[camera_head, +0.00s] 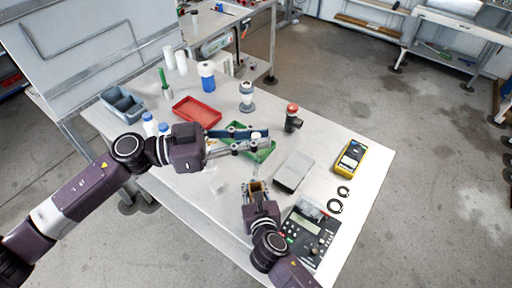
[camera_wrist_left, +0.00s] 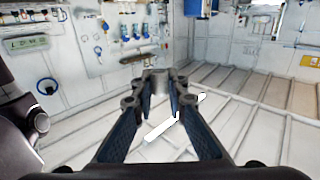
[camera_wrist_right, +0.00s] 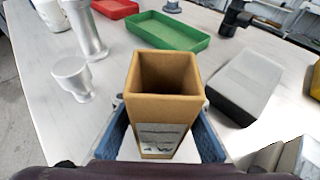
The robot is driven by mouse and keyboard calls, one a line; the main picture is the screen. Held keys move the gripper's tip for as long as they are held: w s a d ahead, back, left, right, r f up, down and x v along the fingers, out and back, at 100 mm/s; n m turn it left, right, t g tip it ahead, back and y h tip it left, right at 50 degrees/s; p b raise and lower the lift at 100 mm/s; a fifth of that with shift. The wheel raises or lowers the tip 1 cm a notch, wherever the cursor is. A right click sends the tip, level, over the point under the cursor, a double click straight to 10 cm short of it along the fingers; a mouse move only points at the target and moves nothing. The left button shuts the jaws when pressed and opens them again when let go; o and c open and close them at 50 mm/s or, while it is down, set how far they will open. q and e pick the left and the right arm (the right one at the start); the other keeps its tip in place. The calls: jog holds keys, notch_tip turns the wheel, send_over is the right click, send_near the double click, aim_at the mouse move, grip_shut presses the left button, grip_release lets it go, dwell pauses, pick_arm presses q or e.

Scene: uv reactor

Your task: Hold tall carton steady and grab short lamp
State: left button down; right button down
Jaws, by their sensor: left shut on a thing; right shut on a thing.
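The tall carton (camera_wrist_right: 162,108), brown and open-topped, stands upright between the fingers of my right gripper (camera_wrist_right: 162,125), with a printed label on its near side. Its opening looks empty. In the head view the carton (camera_head: 256,186) is near the table's front, held by the right gripper. My left gripper (camera_head: 258,141) is higher, above the green tray, pointing right. It is shut on a small whitish thing at its fingertips, which appears to be the short lamp (camera_head: 256,136). Its shape is mostly hidden by the fingers. In the left wrist view the fingertips (camera_wrist_left: 157,80) are close together.
The green tray (camera_head: 266,153) and red tray (camera_head: 196,112) lie behind the carton. A grey box (camera_head: 294,171) and black device (camera_head: 308,232) are to its right, with a yellow meter (camera_head: 350,157) beyond. Bottles (camera_head: 149,124) stand by my left arm.

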jog(key=c, duration=1.5)
grip_release()
jog(key=shift+c, duration=0.2)
jog(key=v, duration=1.2)
jog(key=shift+s+f, duration=0.1)
